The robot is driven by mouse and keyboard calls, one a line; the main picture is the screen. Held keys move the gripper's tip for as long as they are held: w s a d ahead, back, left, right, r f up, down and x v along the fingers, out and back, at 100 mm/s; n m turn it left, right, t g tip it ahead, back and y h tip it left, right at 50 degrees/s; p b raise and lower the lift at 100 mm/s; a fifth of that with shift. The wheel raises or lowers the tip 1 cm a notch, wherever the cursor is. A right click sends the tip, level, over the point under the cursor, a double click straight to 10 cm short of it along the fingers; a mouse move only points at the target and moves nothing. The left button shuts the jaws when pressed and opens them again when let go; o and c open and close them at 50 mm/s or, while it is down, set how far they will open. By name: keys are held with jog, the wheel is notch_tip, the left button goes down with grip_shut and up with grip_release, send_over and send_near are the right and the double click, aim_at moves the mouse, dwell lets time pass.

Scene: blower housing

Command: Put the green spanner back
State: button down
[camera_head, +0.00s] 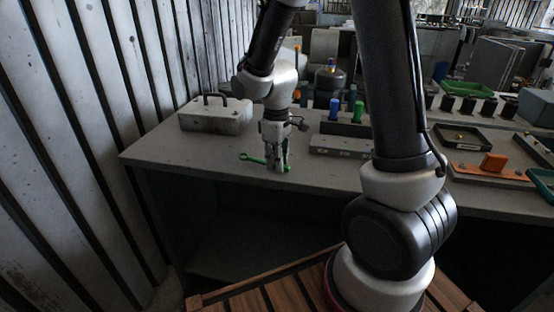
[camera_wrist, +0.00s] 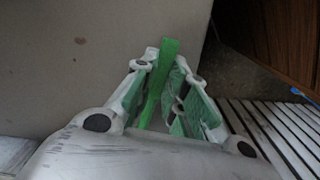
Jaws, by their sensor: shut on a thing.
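The green spanner (camera_head: 252,159) is low over the grey bench top, near its front edge, in the head view. One end sticks out to the left of my gripper (camera_head: 278,168). I cannot tell whether it touches the bench. In the wrist view the spanner (camera_wrist: 167,62) is a green bar between the two fingers of my gripper (camera_wrist: 168,82), which is shut on it. The rest of the spanner is hidden by the fingers.
A grey toolbox (camera_head: 216,114) stands on the bench at the left. A holder (camera_head: 342,146) with blue and green upright handles is right of my gripper. Black trays (camera_head: 463,139) and an orange part (camera_head: 493,162) are further right. A corrugated wall (camera_head: 90,110) bounds the left.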

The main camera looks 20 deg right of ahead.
jog(key=shift+f, duration=0.35)
jog(key=c, duration=0.9)
grip_release()
jog(key=shift+r, duration=4)
